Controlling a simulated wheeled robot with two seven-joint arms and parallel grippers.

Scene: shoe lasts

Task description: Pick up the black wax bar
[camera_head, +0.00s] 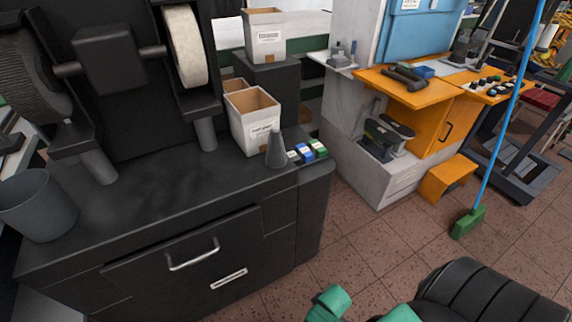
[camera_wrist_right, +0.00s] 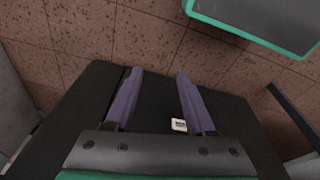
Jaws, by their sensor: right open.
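A small dark bar with a white label (camera_head: 293,156) stands at the right end of the black bench top, just right of a grey cone (camera_head: 275,150). It looks like the black wax bar. A blue bar (camera_head: 305,153) and a green bar (camera_head: 318,149) stand beside it. My right gripper (camera_wrist_right: 157,73) is open in the right wrist view, with nothing visible between its fingers. A dark surface lies below it with a small white label (camera_wrist_right: 179,125); I cannot tell what this label belongs to. My left gripper is not in view.
The black bench (camera_head: 130,200) carries a grey bin (camera_head: 38,204), cardboard-coloured boxes (camera_head: 252,118) and a grinding wheel machine (camera_head: 185,45). An orange workbench (camera_head: 407,92) stands at right. A green broom (camera_head: 469,222) stands on the tiled floor. The front of the bench top is clear.

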